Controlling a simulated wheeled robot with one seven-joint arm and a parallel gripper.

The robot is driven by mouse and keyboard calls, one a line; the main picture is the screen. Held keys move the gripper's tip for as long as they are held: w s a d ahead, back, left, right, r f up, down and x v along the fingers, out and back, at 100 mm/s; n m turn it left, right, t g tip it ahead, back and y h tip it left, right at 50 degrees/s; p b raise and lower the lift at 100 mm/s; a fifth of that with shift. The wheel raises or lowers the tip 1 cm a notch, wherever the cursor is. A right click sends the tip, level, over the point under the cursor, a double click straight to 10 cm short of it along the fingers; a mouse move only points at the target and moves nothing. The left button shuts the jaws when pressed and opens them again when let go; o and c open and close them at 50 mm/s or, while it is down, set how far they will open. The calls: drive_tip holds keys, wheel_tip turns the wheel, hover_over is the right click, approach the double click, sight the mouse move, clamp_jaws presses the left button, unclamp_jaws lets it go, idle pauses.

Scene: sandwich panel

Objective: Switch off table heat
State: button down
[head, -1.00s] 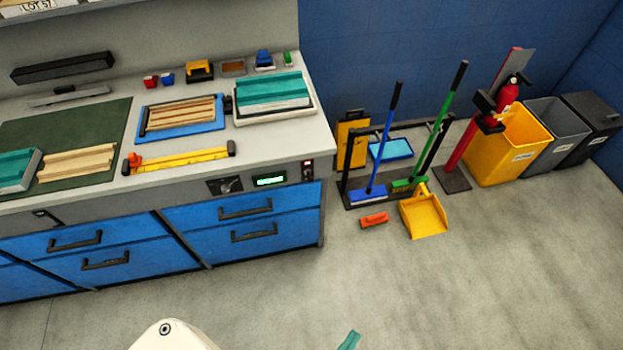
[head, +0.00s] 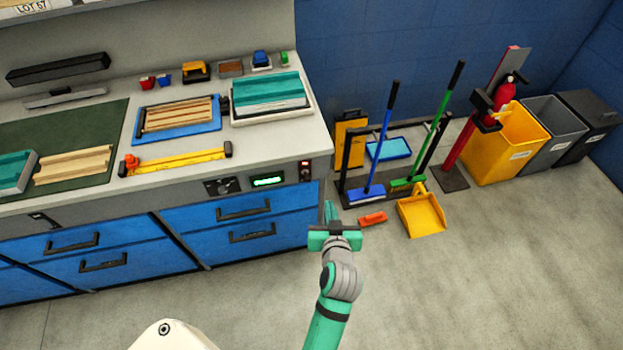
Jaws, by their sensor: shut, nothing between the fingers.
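The workbench (head: 275,150) has a control strip on its front edge. The strip holds a dark knob panel (head: 222,186), a lit green display (head: 267,181), and a small dark switch unit (head: 305,170) with a reddish spot near the right end. The setting of the switch is too small to tell. My gripper (head: 330,211) is shut and empty. In the picture it is below and slightly right of the switch unit, by the bench's right front corner, apparently not touching it.
Blue drawers (head: 240,222) with dark handles lie under the strip. To the right stand a cleaning rack (head: 350,200) with brooms, an orange brush (head: 372,219) and a yellow dustpan (head: 421,214) on the floor. The floor in front is clear.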

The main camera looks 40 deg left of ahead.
drive_tip(key=w+a+r+n+g+y, duration=0.1)
drive_tip(key=a+r+n+g, duration=0.1)
drive_tip(key=a+r, duration=0.2)
drive_tip(key=shift+w+a+r+n, duration=0.2)
drive_tip(key=shift+w+a+n, duration=0.2)
drive_tip(key=shift+a, duration=0.85)
hover_over(308, 179)
drive_tip(key=d, duration=0.1)
wheel_tip(308, 179, down, 4)
drive_tip(key=f, duration=0.1)
drive_tip(key=s+f, duration=0.1)
drive_tip(key=f, duration=0.2)
drive_tip(key=shift+s+d+f, duration=0.15)
drive_tip(key=shift+s+f, duration=0.05)
drive_tip(key=shift+s, duration=0.05)
